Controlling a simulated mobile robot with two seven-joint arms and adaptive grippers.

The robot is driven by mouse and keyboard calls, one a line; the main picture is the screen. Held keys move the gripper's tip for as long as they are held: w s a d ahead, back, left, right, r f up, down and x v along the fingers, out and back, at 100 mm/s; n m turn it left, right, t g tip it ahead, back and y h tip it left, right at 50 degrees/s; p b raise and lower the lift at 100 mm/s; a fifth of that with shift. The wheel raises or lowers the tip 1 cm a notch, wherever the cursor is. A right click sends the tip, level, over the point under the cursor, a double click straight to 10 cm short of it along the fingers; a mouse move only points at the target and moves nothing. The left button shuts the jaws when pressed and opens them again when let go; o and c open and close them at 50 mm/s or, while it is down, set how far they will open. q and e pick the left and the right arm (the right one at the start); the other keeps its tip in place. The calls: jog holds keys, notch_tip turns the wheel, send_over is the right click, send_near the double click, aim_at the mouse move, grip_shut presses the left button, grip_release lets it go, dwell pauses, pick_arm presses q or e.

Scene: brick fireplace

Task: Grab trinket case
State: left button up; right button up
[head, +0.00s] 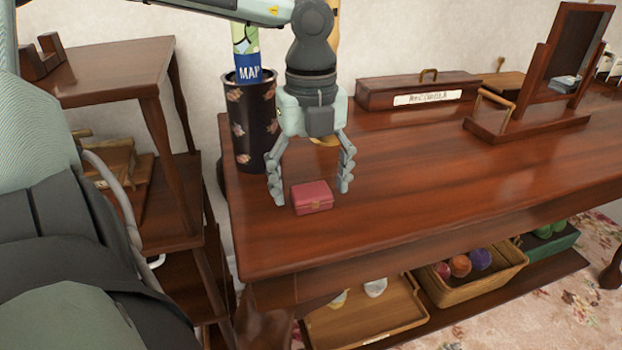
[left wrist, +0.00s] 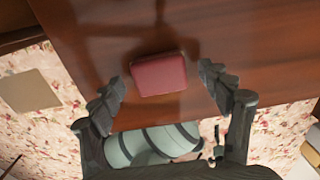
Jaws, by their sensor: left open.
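The trinket case is a small red box (head: 312,197) with a gold clasp on its front. It lies closed on the wooden table near its left end. My left gripper (head: 311,194) points down over the case, open, with one finger on each side of it. In the left wrist view the case (left wrist: 158,75) shows between and beyond the open fingertips (left wrist: 168,88), with a gap on both sides. I cannot tell exactly how high the fingertips are above the tabletop. My right gripper is not in view.
A dark patterned cylinder (head: 250,125) holding a rolled map stands close behind the left gripper. A long wooden box (head: 418,92) and a mirror stand (head: 530,122) are further right. The table's front edge is close to the case. Clear tabletop (head: 420,170) lies to the right.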

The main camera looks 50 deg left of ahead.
pick_arm(q)
jog(key=shift+c, duration=0.2)
jog(key=c, duration=1.2)
